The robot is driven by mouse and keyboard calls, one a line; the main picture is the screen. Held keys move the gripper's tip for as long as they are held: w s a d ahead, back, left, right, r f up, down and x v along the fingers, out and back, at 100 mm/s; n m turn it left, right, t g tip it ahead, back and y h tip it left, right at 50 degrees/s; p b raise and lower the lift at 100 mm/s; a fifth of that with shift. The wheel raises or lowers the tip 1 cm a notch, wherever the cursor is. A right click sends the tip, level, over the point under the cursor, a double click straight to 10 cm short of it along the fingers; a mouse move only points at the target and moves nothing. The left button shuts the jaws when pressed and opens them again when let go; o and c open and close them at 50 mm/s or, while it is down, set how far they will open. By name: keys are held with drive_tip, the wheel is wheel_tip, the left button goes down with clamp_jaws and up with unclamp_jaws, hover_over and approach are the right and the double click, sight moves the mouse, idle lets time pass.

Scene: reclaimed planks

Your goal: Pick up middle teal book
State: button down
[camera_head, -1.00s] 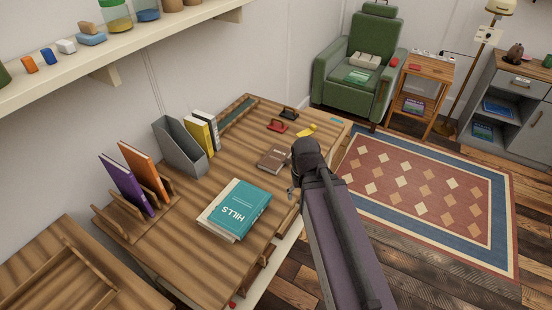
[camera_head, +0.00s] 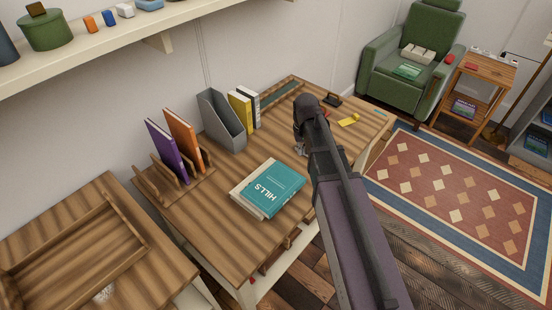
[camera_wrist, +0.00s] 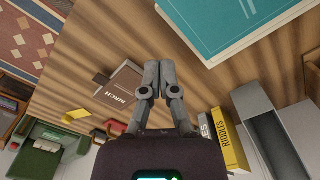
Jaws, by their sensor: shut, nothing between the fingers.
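The teal book (camera_head: 276,188), marked HILLS, lies flat on top of a cream book (camera_head: 243,201) on the wooden desk (camera_head: 225,235). Part of the teal book also shows at the top right of the wrist view (camera_wrist: 215,25). My gripper (camera_wrist: 159,72) is shut and empty, its two fingers close together over the desk, apart from the teal book. In the head view my arm hides most of the gripper, to the upper right of the teal book.
A brown book (camera_wrist: 122,88) lies on the desk near my fingers. A grey file holder (camera_head: 221,123) and a yellow book (camera_head: 239,110) stand at the back. Purple (camera_head: 168,152) and orange (camera_head: 184,141) books stand in a wooden rack. A wall shelf (camera_head: 120,46) runs above.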

drive_tip(key=w+a+n, duration=0.1)
drive_tip(key=w+a, duration=0.8)
drive_tip(key=a, duration=0.1)
drive_tip(key=shift+a+f+n, duration=0.15)
drive_tip(key=shift+a+n, duration=0.15)
drive_tip(key=shift+w+f+b, duration=0.1)
drive_tip(key=shift+f+b, duration=0.1)
drive_tip(key=shift+b, duration=0.1)
wheel_tip(320, 180, down, 10)
drive_tip(key=b, duration=1)
drive_tip(key=s, duration=0.1)
drive_tip(key=s+d, duration=0.1)
drive_tip(key=s, duration=0.1)
drive_tip(key=shift+r, duration=0.2)
drive_tip(key=shift+s+d, duration=0.15)
drive_tip(key=shift+s, duration=0.25)
